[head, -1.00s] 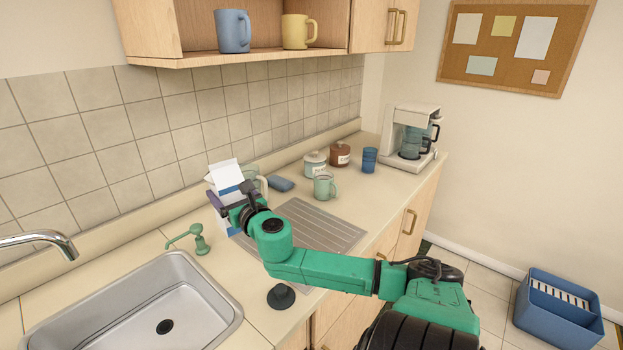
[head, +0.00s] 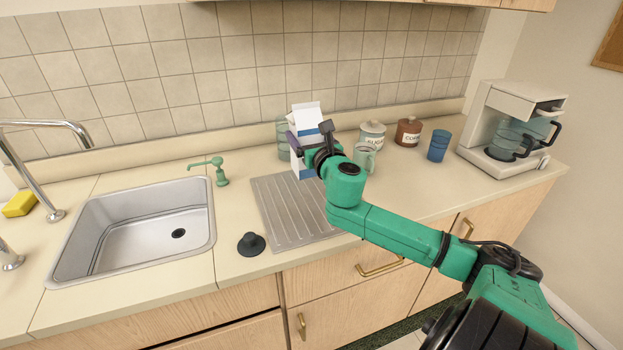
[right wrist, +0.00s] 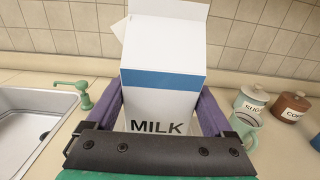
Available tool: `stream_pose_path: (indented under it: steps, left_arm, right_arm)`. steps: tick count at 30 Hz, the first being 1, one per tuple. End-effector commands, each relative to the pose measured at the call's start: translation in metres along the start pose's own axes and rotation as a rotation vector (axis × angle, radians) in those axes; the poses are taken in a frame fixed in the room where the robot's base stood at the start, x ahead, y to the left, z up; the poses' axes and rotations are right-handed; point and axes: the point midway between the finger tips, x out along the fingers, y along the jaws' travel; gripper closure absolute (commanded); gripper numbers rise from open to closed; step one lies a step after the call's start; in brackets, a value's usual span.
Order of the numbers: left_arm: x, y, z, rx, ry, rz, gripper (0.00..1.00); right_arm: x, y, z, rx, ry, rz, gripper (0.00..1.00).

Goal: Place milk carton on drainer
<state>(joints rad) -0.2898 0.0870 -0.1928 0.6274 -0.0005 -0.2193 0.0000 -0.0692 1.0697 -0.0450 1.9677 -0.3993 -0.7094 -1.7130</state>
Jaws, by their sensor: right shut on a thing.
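The white and blue milk carton (head: 306,122) is upright at the back of the ribbed metal drainer (head: 283,212) in the head view. In the right wrist view the carton (right wrist: 163,75) fills the middle, with "MILK" on its face. My right gripper (head: 303,148) is shut on the carton, with a purple finger on each side (right wrist: 160,112). The carton's lower part is partly hidden by my gripper, so I cannot tell whether its base touches the drainer. My left gripper is not in view.
The sink (head: 145,225) and green soap dispenser (head: 217,171) are left of the drainer. A black plug (head: 251,244) lies in front. A green mug (head: 365,157), sugar jar (head: 373,136), coffee jar (head: 408,131), blue cup (head: 438,146) and coffee maker (head: 512,130) are to the right.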

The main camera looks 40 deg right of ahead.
Motion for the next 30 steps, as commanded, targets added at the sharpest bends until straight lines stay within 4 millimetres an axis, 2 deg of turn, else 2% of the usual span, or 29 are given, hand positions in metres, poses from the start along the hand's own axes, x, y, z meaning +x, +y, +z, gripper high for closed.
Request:
stream_pose_path:
  steps: [1,4,13,15,22,27,28,30]
  left_arm:
    - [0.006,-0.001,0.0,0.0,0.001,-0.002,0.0]
    - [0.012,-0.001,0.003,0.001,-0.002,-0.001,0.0]
    - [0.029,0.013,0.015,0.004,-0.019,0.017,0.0]
    - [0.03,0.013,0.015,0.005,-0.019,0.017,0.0]
    - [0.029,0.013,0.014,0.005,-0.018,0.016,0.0]
    - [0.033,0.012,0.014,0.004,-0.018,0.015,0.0]
    - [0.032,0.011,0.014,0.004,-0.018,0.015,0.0]
    - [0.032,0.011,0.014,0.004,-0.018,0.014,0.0]
  right_arm:
    - [0.0,-0.001,-0.023,0.005,0.006,-0.004,0.92]
    - [0.0,-0.001,-0.055,0.006,0.004,-0.003,0.92]
    - [0.001,0.0,-0.111,0.003,0.002,-0.002,0.92]
    - [0.001,0.001,-0.118,0.001,0.001,0.0,0.92]
    - [0.001,0.001,-0.117,-0.002,0.0,0.001,0.92]
    - [0.001,0.001,-0.123,-0.001,0.0,0.0,0.92]
    - [0.001,0.001,-0.121,-0.001,0.0,0.0,0.02]
    - [0.001,0.001,-0.121,-0.001,0.0,0.0,0.0]
